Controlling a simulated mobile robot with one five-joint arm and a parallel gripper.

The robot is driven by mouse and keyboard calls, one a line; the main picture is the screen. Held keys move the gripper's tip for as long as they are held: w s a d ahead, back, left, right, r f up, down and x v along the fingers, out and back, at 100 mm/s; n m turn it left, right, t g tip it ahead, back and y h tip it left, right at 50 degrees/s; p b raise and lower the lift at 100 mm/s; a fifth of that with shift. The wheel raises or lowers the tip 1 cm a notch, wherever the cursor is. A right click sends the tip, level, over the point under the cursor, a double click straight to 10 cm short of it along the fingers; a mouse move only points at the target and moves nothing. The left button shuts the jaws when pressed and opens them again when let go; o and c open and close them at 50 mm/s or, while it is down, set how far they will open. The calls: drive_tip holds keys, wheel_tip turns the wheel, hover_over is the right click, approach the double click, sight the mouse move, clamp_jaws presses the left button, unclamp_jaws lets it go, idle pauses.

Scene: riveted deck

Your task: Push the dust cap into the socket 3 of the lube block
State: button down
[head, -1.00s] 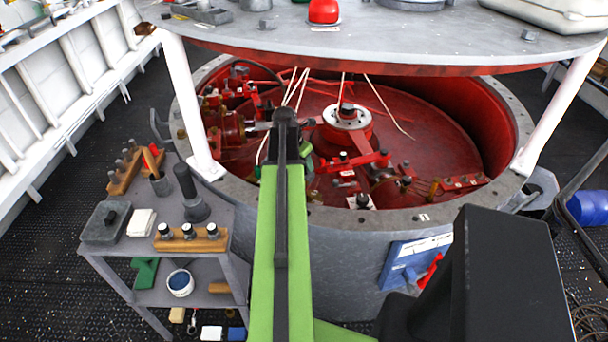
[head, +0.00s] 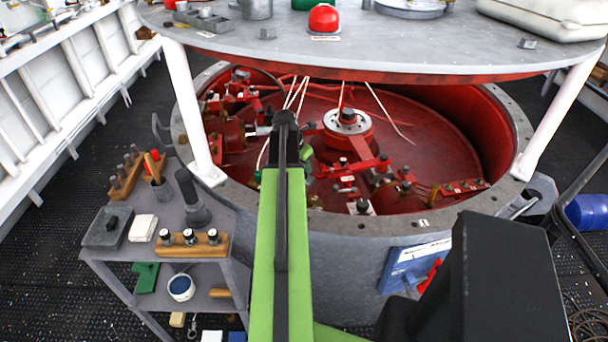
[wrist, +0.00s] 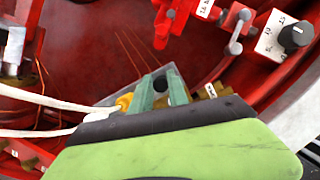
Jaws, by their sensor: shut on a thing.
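In the wrist view my gripper (wrist: 154,92) shows as two green fingers beyond the black and lime-green arm link. A small dark round piece (wrist: 160,84), apparently the dust cap, sits between the fingers, and they are shut on it. Just behind and around it is a grey block-like part with brass pieces (wrist: 205,92) and small white labels, which may be the lube block. Socket 3 cannot be made out. In the head view the arm hides most of the gripper; only a bit of green (head: 307,154) shows inside the red well.
The red well (head: 430,125) holds pipes, valves and a central hub (head: 347,120). A grey round top (head: 400,45) on white posts stands over it. A grey side table (head: 150,235) at left carries tools and a wooden rack (head: 190,246).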

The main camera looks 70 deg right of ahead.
drive_tip(key=shift+r+p, duration=1.45)
drive_tip(key=shift+r, duration=0.15)
